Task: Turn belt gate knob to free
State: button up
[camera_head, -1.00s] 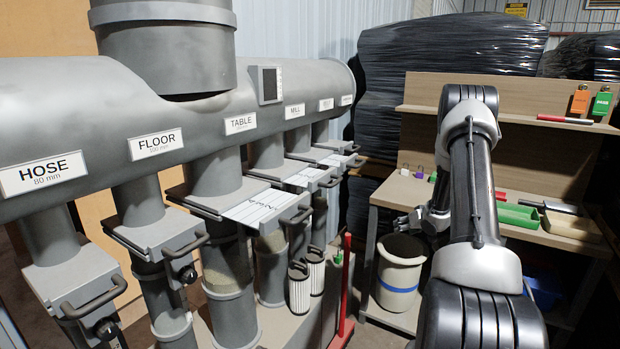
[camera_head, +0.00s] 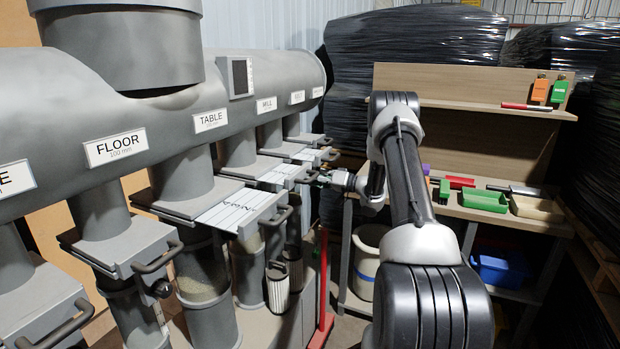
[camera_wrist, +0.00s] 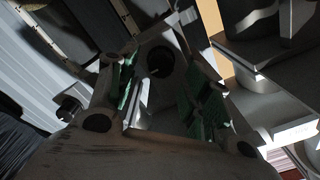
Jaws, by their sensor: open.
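My gripper (camera_head: 322,180) is at the far gates of the grey duct in the head view, small and partly hidden there. In the wrist view its two green-padded fingers (camera_wrist: 163,92) are apart. A dark round shape (camera_wrist: 160,61) shows between them; I cannot tell whether it is a knob. A dark knob-like part (camera_wrist: 69,109) shows at the left of the wrist view. The far gate (camera_head: 310,155) has a handle beside my gripper. The two farthest labels are too small to read, so I cannot pick out the belt gate or its knob setting.
Nearer gates carry the labels FLOOR (camera_head: 115,147), TABLE (camera_head: 210,121) and MILL (camera_head: 266,105). A black knob (camera_head: 161,288) sits below the FLOOR gate. A red post (camera_head: 323,285) and a pale bucket (camera_head: 367,260) stand below my arm. A bench with a green tray (camera_head: 484,200) is at right.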

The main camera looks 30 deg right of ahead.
jog(key=shift+x, duration=0.8)
jog(key=c, duration=1)
jog(key=shift+c, duration=0.2)
